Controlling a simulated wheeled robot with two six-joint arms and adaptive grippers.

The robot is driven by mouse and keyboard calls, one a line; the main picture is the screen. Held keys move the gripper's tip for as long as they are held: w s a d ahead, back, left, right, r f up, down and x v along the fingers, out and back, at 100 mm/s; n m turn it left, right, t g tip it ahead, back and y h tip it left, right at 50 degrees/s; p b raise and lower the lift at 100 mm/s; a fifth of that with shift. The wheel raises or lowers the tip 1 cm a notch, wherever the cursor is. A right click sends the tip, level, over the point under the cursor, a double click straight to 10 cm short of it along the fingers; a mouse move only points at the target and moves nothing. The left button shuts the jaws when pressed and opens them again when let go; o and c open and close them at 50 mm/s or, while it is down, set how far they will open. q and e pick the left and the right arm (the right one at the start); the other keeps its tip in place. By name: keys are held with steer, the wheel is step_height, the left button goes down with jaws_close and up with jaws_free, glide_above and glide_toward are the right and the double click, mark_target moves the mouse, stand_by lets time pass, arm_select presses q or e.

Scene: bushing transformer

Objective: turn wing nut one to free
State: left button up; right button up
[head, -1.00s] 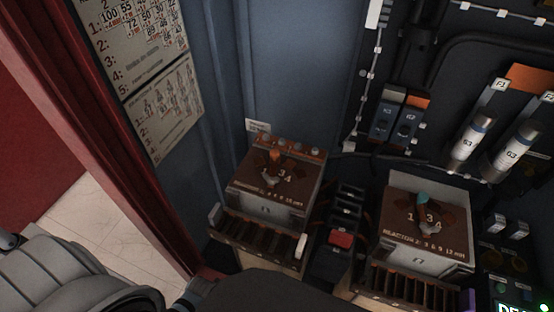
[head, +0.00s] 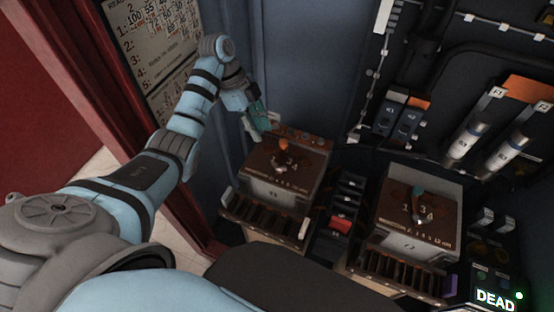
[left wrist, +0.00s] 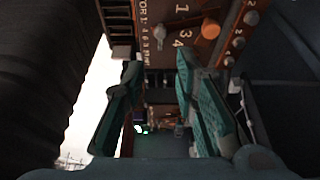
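The left reactor box (head: 285,190) has a brown top with a numbered dial and an orange-tipped pointer (head: 283,146). Several small grey knobs stand along its orange back strip (head: 305,138); I cannot tell which part is wing nut one. In the left wrist view the orange strip (left wrist: 242,20) is at upper right and the brown numbered top (left wrist: 178,28) at upper middle. My left gripper (head: 258,128) is at the box's back left corner, beside the strip. In the left wrist view its teal fingers (left wrist: 158,65) are apart with nothing between them. My right gripper is not in view.
The second reactor box (head: 415,225) stands to the right, with a teal-tipped pointer. Black blocks and a red one (head: 341,226) sit between the boxes. Blue cabinet wall (head: 300,60) rises behind. A lit "DEAD" display (head: 495,298) is at lower right.

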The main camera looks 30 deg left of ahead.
arm_select(q)
steer(key=b, duration=0.5)
glide_toward(278, 164)
steer(key=x, duration=0.9)
steer(key=shift+d+f, duration=0.1)
jaws_close()
